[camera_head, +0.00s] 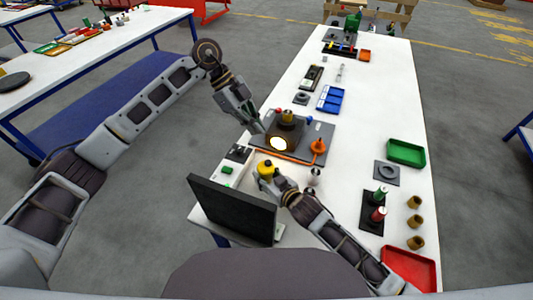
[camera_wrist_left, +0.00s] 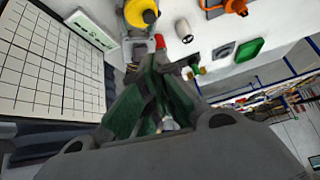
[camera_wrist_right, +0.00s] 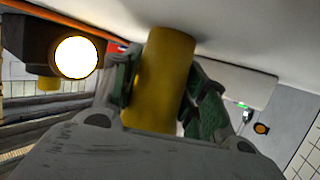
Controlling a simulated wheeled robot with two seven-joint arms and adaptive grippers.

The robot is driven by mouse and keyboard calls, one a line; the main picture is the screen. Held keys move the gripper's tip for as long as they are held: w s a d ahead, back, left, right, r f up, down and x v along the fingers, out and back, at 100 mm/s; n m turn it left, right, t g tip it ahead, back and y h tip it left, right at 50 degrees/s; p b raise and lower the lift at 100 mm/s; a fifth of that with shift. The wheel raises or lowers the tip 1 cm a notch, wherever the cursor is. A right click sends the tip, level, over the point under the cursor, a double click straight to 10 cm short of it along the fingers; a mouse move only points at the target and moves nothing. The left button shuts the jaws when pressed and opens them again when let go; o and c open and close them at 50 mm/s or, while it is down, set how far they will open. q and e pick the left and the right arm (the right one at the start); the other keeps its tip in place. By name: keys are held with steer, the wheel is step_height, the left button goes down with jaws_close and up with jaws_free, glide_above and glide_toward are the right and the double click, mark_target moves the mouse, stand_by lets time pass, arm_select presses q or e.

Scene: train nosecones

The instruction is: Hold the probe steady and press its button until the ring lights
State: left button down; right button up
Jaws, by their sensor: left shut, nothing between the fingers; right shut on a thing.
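The probe appears to be the yellow cylinder (camera_wrist_right: 160,80) in my right gripper (camera_wrist_right: 160,85); its rounded yellow top shows in the head view (camera_head: 266,167) and in the left wrist view (camera_wrist_left: 140,14). My right gripper is shut around it, low over the near left part of the table. My left gripper (camera_head: 259,128) is shut and empty; its green fingers meet in the left wrist view (camera_wrist_left: 162,65). It is above and left of the probe, apart from it. I cannot make out a button or a lit ring on the probe.
A dark box with a glowing round lamp (camera_head: 279,143) stands on a grey plate (camera_head: 320,130) just beyond the probe. An orange fixture (camera_head: 318,147) stands on that plate. A black panel (camera_head: 232,212) rises at the near left edge. The table's middle right has clear white surface.

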arm_select(q)
steer(key=shift+w+a+r+n+h, duration=0.15)
steer(key=shift+w+a+n+h, duration=0.25)
steer(key=shift+a, duration=0.45)
steer(key=shift+w+a+r+n+h, duration=0.1)
steer(key=shift+w+a+n+h, duration=0.05)
steer(key=shift+a+n+h, duration=0.55)
steer(key=shift+f, duration=0.1)
glide_above(267, 161)
step_height(267, 161, down, 7)
steer(key=shift+s+f, duration=0.1)
steer(key=shift+f, duration=0.05)
step_height(267, 161, down, 2)
steer(key=shift+a+f, duration=0.1)
steer(key=shift+f, duration=0.75)
